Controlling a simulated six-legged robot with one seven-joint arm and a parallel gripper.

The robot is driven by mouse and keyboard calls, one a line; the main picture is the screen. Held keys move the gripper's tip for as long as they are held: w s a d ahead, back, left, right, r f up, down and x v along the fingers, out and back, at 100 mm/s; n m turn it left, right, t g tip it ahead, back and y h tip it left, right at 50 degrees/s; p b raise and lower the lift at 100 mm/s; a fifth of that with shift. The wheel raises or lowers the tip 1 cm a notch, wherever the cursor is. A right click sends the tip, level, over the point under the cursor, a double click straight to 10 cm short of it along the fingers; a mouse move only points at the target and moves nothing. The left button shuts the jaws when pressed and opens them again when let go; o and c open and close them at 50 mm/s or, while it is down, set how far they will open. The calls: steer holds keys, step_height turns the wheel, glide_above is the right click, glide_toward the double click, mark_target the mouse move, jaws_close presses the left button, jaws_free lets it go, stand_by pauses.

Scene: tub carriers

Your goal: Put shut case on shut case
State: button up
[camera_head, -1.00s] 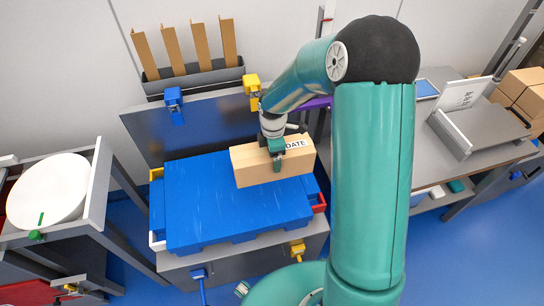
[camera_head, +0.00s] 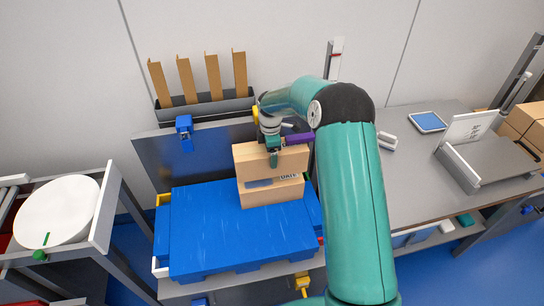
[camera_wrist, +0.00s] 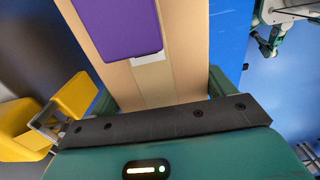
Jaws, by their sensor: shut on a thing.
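My gripper (camera_head: 273,158) is shut on a tan cardboard case (camera_head: 250,155), gripping it near its top. A second tan cardboard face (camera_head: 275,197) with a dark label strip shows just below it, above the blue surface (camera_head: 225,235); I read it as a lower case. I cannot tell whether the two touch. In the wrist view the held case (camera_wrist: 185,75) fills the middle, running away from the dark jaw bar, with a paler strip along it. A purple thing (camera_wrist: 115,25) overlaps it there and also shows right of my gripper in the head view (camera_head: 299,139).
A grey box with several upright brown strips (camera_head: 206,106) stands behind. A blue clasp (camera_head: 185,133) sits on a raised grey panel. A white round tub (camera_head: 55,210) is at left. A grey bench (camera_head: 410,165) with a blue tablet and a tray is at right.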

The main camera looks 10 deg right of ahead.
steer(key=shift+w+f, duration=0.15)
steer(key=shift+f, duration=1.55)
steer(key=shift+f, duration=0.35)
steer(key=shift+f, duration=0.25)
steer(key=o, duration=2)
steer(key=shift+f, duration=0.1)
steer(key=shift+c, duration=0.2)
